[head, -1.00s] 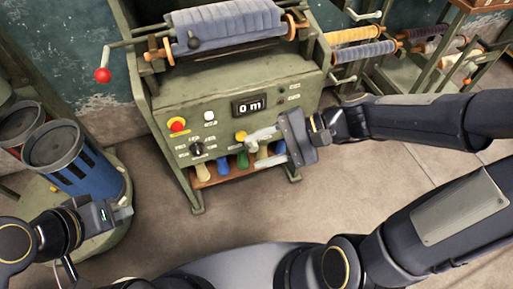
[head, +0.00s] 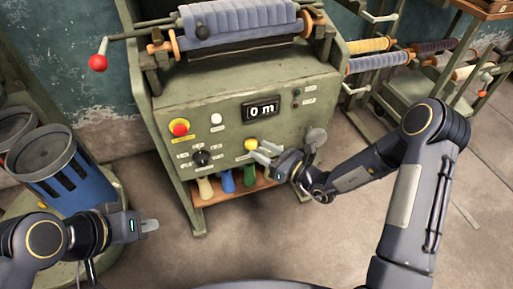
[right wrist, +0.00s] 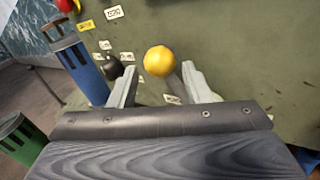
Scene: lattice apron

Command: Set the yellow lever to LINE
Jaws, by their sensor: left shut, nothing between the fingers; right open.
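The yellow lever (head: 251,144) has a round yellow knob and sits on the front panel of the green machine (head: 165,107), right of a black rotary knob. My right gripper (head: 263,154) is open, its fingers just right of and below the yellow knob. In the right wrist view the yellow knob (right wrist: 159,61) shows between and beyond the two open fingers (right wrist: 158,84); I cannot tell whether they touch it. The small labels around the lever are too small to read. My left gripper (head: 148,226) is shut and empty at lower left, away from the machine.
A red button (head: 180,127), a white button (head: 216,118) and the black knob (head: 202,158) are on the same panel. A display (head: 262,109) reads 0 m. Several coloured handles hang below. A blue bin (head: 62,183) stands at left, near my left gripper.

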